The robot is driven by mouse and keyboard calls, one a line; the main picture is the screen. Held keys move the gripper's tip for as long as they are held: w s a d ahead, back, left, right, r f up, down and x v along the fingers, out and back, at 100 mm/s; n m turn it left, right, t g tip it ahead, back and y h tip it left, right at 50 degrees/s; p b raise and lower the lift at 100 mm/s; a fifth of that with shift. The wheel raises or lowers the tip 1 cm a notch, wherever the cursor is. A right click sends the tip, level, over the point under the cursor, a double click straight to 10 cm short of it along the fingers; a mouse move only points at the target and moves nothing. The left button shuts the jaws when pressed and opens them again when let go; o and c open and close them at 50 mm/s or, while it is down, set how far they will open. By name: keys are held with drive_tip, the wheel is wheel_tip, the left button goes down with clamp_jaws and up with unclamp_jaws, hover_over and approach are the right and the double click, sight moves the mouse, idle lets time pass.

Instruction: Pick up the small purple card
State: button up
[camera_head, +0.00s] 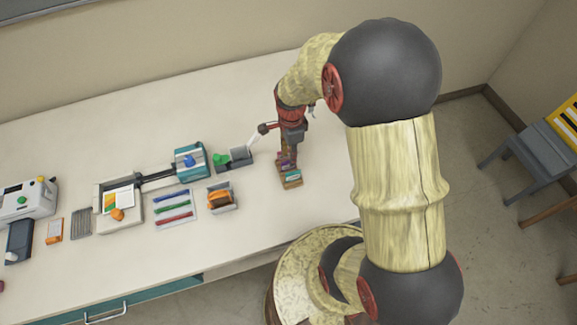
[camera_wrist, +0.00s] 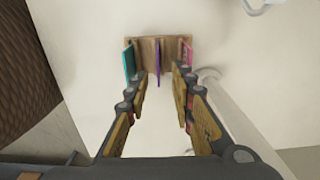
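The small purple card (camera_wrist: 158,62) stands on edge in the middle of a wooden holder (camera_wrist: 145,45) in the wrist view. A teal card (camera_wrist: 129,62) stands to its left and a pink card (camera_wrist: 187,54) to its right in the same holder. My gripper (camera_wrist: 161,78) is open, with one finger on each side of the purple card's line. The fingers look apart from the card; how far they are above it I cannot tell. In the head view my gripper (camera_head: 288,152) is over the holder (camera_head: 292,184) and hides much of it.
Coloured strips (camera_head: 174,211) lie farther left. The table right of the holder is clear.

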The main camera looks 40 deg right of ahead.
sight(289, 166)
drive_tip(key=f, duration=0.3)
drive_tip(key=f+b, duration=0.1)
drive_tip(key=f, duration=0.1)
drive_tip(key=shift+a+f, duration=0.1)
drive_tip(key=shift+a, duration=0.3)
clamp_jaws()
